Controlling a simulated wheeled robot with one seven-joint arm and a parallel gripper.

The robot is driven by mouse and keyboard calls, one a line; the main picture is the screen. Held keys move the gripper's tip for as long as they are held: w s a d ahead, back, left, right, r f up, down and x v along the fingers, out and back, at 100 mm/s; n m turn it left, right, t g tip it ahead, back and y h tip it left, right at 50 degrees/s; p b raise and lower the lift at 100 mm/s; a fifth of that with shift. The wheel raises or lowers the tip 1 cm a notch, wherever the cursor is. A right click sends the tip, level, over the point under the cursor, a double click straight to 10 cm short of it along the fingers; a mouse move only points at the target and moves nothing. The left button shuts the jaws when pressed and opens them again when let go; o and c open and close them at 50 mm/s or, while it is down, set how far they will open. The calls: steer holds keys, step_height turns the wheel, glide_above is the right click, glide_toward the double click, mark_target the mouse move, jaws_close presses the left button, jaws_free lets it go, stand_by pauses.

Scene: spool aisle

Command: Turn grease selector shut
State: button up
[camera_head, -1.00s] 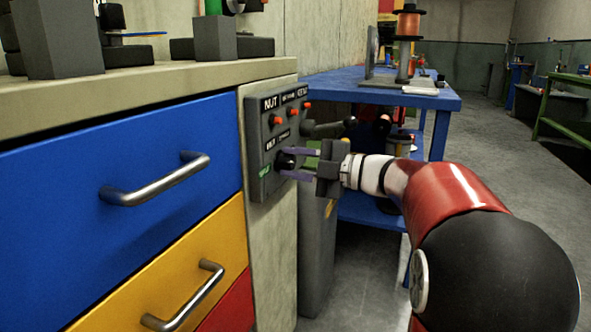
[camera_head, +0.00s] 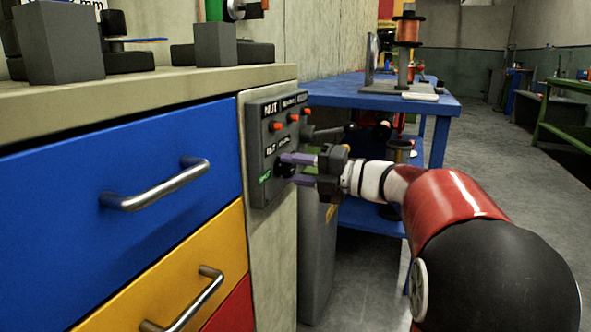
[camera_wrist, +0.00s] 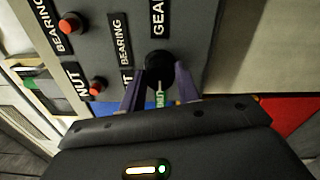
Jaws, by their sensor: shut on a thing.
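A dark grey control panel (camera_head: 256,125) is on the end face of the cabinet. A round black knob (camera_wrist: 158,63), which I take to be the grease selector, is low on the panel, beside a small green label (camera_head: 265,178). My gripper (camera_head: 284,167) reaches it from the right, its two purple fingers closed on the knob's sides. In the wrist view my gripper (camera_wrist: 159,72) has one finger on each side of the knob. The fingers partly hide the knob in the head view, and its pointer setting cannot be read.
Red buttons (camera_head: 276,126) sit in a row above the knob, near my fingers. A dark lever (camera_head: 328,131) sticks out to the right of the panel. A blue bench (camera_head: 350,95) stands behind my arm. Drawers with metal handles (camera_head: 155,187) are at the left.

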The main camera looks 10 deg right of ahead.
steer(key=shift+f, duration=0.1)
steer(key=o, duration=1)
steer(key=v, duration=0.8)
steer(key=shift+p, duration=0.3)
